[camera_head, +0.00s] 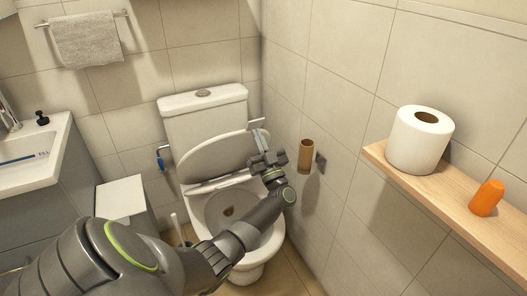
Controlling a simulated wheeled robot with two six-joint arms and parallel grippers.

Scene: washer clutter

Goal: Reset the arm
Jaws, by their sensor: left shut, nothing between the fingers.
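My left arm (235,243) comes in from the lower left and reaches over the front of the toilet. My left gripper (258,132) is shut and empty. It is in front of the right side of the raised toilet lid (215,153), pointing up and away. I cannot tell whether it touches the lid. The arm covers part of the toilet bowl (216,205). My right gripper is not in view.
A brown cardboard tube (306,157) is on a wall holder right of the gripper. A wooden shelf (453,205) on the right bears a toilet paper roll (420,140) and an orange object (487,198). A sink (40,152) and a white-topped bin (120,198) are left.

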